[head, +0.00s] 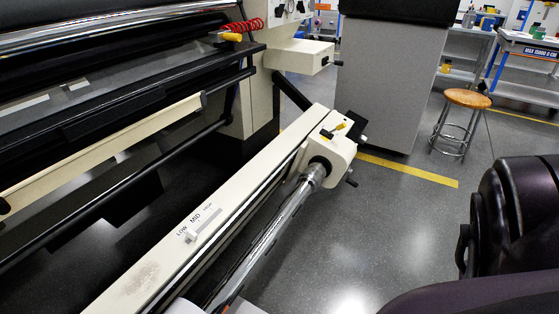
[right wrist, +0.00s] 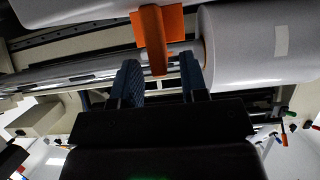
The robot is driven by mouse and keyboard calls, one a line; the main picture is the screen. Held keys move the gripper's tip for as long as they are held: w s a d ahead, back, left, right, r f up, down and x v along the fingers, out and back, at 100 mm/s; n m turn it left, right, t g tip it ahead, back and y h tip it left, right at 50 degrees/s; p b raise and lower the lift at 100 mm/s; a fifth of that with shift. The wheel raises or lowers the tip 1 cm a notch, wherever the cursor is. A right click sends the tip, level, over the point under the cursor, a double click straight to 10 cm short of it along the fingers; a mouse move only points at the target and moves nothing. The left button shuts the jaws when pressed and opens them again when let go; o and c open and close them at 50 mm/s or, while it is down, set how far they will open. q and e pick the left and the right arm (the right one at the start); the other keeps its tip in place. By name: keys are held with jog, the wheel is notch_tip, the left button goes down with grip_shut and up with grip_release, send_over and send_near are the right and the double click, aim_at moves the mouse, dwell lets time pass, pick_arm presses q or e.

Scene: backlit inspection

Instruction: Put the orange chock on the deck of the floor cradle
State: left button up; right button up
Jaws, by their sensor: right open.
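The orange chock (right wrist: 151,27) shows at the top middle of the right wrist view, a flat plate with a narrower upright part. My right gripper (right wrist: 162,76) is open, with blue ridged fingers. The narrow end of the chock reaches between the fingertips in the picture, with gaps on both sides; I cannot tell how deep it sits, and the fingers do not grip it. In the head view the right gripper is out of sight. My left gripper is in neither view. I cannot make out the floor cradle or its deck.
A large white roll (right wrist: 240,60) lies close right of the chock. In the head view, a cream machine beam (head: 200,215) and a shiny shaft (head: 268,240) run diagonally. A stool (head: 466,98) stands at the back right. The grey floor (head: 400,215) right of the beam is clear.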

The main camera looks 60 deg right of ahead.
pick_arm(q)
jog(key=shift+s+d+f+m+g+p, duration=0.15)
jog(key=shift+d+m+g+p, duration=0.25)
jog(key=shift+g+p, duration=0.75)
pick_arm(e)
jog(key=v, duration=1)
jog(key=shift+s+p, duration=0.2)
jog(key=shift+p, duration=0.1)
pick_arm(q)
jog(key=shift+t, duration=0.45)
